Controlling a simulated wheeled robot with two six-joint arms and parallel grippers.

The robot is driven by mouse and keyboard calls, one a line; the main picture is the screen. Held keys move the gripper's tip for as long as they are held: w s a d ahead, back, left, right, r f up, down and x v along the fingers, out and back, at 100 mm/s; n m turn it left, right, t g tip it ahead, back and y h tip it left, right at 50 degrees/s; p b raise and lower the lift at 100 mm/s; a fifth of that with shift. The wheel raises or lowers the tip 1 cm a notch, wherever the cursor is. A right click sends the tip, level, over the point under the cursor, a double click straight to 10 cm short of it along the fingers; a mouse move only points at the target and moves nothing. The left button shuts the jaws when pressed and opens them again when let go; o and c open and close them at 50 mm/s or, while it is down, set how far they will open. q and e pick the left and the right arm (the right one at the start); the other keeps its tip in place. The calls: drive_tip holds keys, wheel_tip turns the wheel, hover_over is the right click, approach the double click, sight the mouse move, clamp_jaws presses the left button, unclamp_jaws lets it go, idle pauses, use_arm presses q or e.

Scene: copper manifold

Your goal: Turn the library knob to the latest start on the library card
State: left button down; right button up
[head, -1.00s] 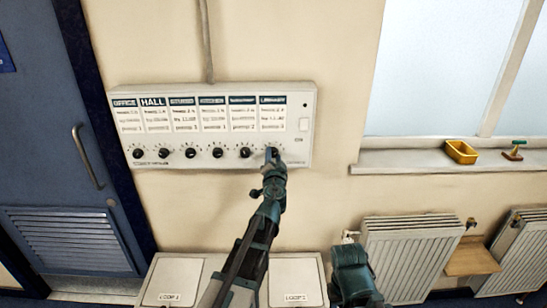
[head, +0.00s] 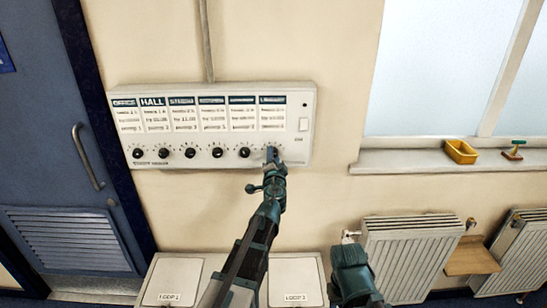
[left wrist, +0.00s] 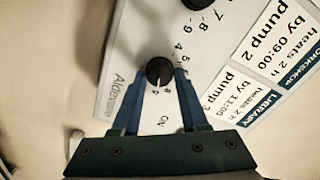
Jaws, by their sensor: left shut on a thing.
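The library knob (left wrist: 159,71) is a round black knob with a pale mark, at the right end of the knob row on the white control panel (head: 120,163). My left gripper (left wrist: 160,76) is shut on it, one finger on each side. In the head view my left gripper (head: 272,155) covers this knob. The library card (head: 272,116) is above it in the head view. In the left wrist view the library card (left wrist: 237,88) reads "heats 2 h", "by 11:00" and "pump 3". Dial digits ring the knob; the exact setting is hard to read.
Several other black knobs, such as one at the left end (head: 138,153), sit in the same row under their own cards. A blue door (head: 50,130) stands left. A windowsill (head: 400,162) holds a yellow tray (head: 461,151), with a radiator (head: 405,260) below.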

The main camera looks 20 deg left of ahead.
use_arm(q)
drive_tip(key=shift+c, duration=2.2)
unclamp_jaws()
drive_tip(key=shift+s, duration=0.1)
